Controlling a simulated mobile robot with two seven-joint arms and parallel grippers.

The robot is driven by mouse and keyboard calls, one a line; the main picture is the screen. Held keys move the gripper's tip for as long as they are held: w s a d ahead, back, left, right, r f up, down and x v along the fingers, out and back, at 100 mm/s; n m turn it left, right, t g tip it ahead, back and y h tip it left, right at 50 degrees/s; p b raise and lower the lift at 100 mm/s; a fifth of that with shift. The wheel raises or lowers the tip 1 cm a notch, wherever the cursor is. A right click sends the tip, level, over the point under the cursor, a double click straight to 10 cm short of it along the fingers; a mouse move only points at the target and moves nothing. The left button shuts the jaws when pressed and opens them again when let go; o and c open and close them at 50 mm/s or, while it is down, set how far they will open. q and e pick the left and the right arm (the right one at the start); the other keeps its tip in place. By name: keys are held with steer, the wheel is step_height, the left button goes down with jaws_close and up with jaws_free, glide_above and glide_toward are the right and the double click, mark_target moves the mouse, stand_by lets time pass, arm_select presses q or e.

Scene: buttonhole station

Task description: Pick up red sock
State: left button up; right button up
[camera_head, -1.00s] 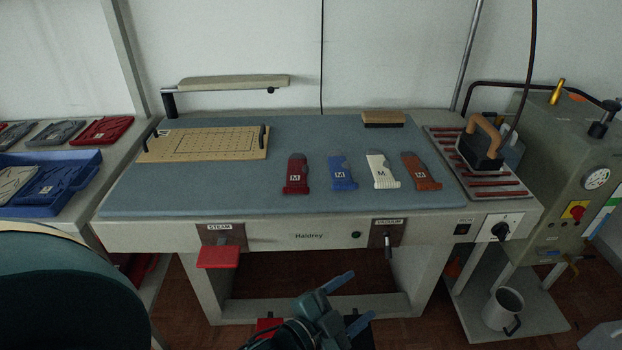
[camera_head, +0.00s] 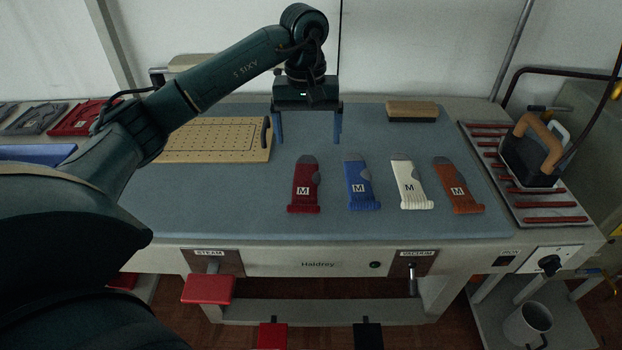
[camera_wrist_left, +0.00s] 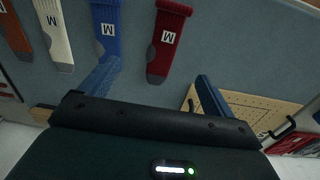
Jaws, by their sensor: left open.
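The red sock (camera_head: 304,185) lies flat on the blue-grey table top, leftmost in a row of socks, with a white M label and a grey toe. It also shows in the left wrist view (camera_wrist_left: 167,42), with its toe end between the two blue fingers as seen there. My left gripper (camera_head: 308,140) is open and empty above the table, behind the red sock's toe end in the head view. A blue sock (camera_head: 360,182), a white sock (camera_head: 409,184) and an orange-brown sock (camera_head: 458,186) lie to its right. My right gripper is not seen.
A perforated tan board (camera_head: 215,142) lies on the left of the table (camera_head: 230,210). A brush (camera_head: 411,110) lies at the back. An iron (camera_head: 532,152) stands on a rack at the right. The table in front of the socks is clear.

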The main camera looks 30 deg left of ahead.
arm_select(q)
steer(key=p, duration=0.1)
glide_above(306, 184)
step_height(306, 184, down, 8)
steer(key=shift+s+r, duration=0.15)
steer(key=shift+r, duration=0.1)
steer(key=shift+f+p, duration=0.75)
steer(key=shift+f, duration=1.8)
steer(key=c, duration=1.1)
